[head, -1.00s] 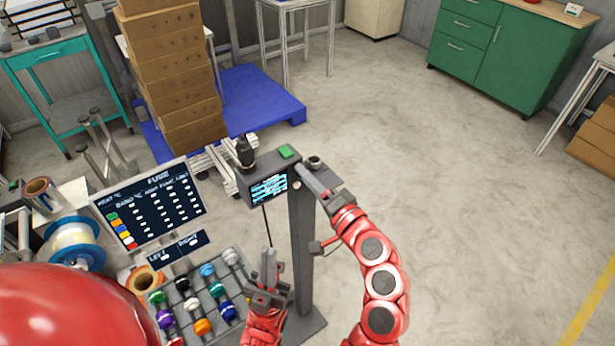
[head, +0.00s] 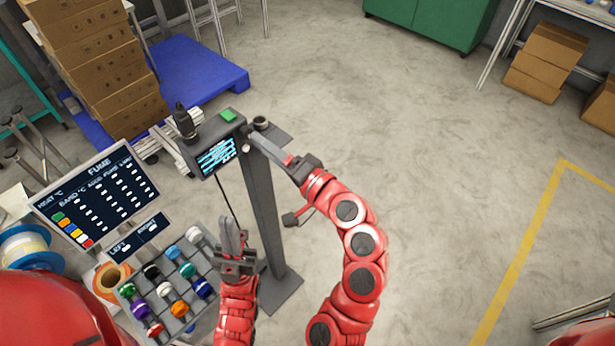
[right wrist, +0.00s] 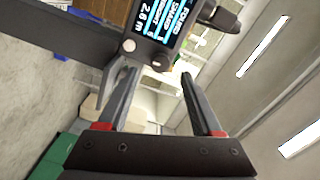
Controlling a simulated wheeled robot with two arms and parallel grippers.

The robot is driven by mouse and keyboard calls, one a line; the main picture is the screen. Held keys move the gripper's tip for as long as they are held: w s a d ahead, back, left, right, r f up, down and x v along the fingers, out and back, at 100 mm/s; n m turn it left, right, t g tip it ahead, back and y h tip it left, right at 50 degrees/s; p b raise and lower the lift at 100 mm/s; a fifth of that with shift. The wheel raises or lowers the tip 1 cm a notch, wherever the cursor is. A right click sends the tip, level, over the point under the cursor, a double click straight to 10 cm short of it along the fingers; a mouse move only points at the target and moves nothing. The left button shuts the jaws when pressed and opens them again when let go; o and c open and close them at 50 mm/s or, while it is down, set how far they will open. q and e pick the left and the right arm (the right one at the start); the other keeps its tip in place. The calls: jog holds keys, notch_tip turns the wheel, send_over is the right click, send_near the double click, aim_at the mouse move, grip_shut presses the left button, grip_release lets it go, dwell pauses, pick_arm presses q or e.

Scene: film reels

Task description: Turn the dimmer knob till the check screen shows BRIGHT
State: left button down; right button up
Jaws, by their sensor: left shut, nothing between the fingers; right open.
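The check screen (head: 218,157) is lit with light blue lines on a grey box atop a post; its text is too small to read there. In the right wrist view the screen (right wrist: 168,22) is partly cut off and shows "2.6 m"; I cannot make out BRIGHT. A small dark round knob (right wrist: 160,62) sits at the box's edge, between the fingertips in that picture; contact cannot be told. My right gripper (head: 258,145) is open beside the box, and its two fingers (right wrist: 160,80) stand apart. My left gripper (head: 232,237) is shut and empty, left of the post.
A larger panel (head: 95,200) headed FUME stands left, above a rack of coloured spools (head: 170,290). A green button (head: 228,115) and a black cylinder (head: 183,120) top the box. Stacked cartons (head: 100,70) stand behind.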

jog(key=p+v, duration=0.7)
jog(key=v, duration=0.6)
jog(key=shift+s, duration=0.15)
jog(key=shift+d, duration=0.15)
